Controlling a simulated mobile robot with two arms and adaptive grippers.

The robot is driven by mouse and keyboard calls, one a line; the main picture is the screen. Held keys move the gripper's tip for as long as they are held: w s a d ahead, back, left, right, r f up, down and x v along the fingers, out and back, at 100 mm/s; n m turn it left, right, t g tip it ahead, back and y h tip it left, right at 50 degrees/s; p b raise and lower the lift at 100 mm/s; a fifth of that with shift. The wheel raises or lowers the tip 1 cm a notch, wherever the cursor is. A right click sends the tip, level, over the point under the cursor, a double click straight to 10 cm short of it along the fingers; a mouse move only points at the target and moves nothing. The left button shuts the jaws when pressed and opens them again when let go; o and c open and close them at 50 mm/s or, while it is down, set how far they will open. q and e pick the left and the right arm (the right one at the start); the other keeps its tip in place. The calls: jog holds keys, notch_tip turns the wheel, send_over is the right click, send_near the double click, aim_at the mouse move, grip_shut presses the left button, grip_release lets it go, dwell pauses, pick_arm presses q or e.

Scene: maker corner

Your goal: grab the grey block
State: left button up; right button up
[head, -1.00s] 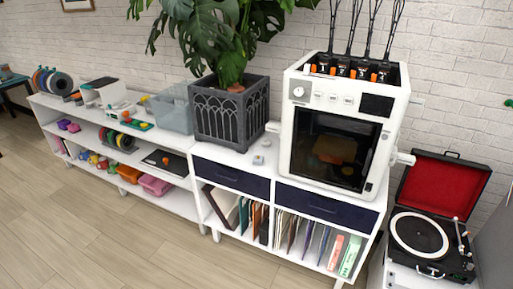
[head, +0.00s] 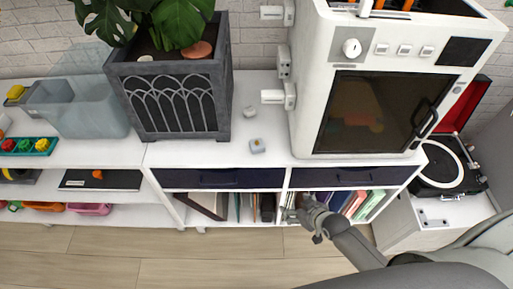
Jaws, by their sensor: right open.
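A small light grey block (head: 257,146) with a yellowish mark on it lies on the white cabinet top (head: 272,128), near its front edge, between the planter and the white machine. A second small, pale grey piece (head: 249,112) lies a little behind it; its shape is too small to tell. My right gripper (head: 296,214) is open and empty, in front of the cabinet at the height of the shelf in the picture, lower right of the grey block and apart from it. My left gripper is not in view.
A dark grey planter (head: 178,100) with a leafy plant stands left of the block. A white 3D-printer-like machine (head: 310,100) stands to the right, with knobs sticking out on its left side. A record player (head: 440,165) is at far right.

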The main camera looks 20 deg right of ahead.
jog(key=w+a+r+n+t+y, duration=0.1)
jog(key=w+a+r, duration=0.1)
jog(key=r, duration=0.3)
jog(key=w+a+r+t, duration=0.1)
jog(key=w+r, duration=0.2)
jog(key=r, duration=0.2)
jog(key=t+y+b, duration=0.1)
jog(key=t+y, duration=0.1)
send_near(257, 142)
jog(key=w, duration=0.1)
jog(key=w+f, duration=0.1)
jog(key=shift+w+a+f+n, duration=0.1)
jog(key=shift+w+f+n, duration=0.05)
jog(key=shift+w+n, duration=0.25)
jog(key=shift+w+a+f, duration=0.15)
jog(key=shift+w+f, duration=0.15)
jog(key=shift+w, duration=0.1)
jog(key=x, duration=0.2)
jog(key=p+x, duration=0.1)
jog(key=shift+w+a, duration=0.25)
jog(key=shift+a, duration=0.2)
jog(key=shift+w+a+f, duration=0.2)
jog(key=shift+w+f, duration=0.1)
jog(key=shift+w, duration=0.25)
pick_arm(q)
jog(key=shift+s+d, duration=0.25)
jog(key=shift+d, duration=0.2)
pick_arm(e)
jog(key=shift+c, duration=0.3)
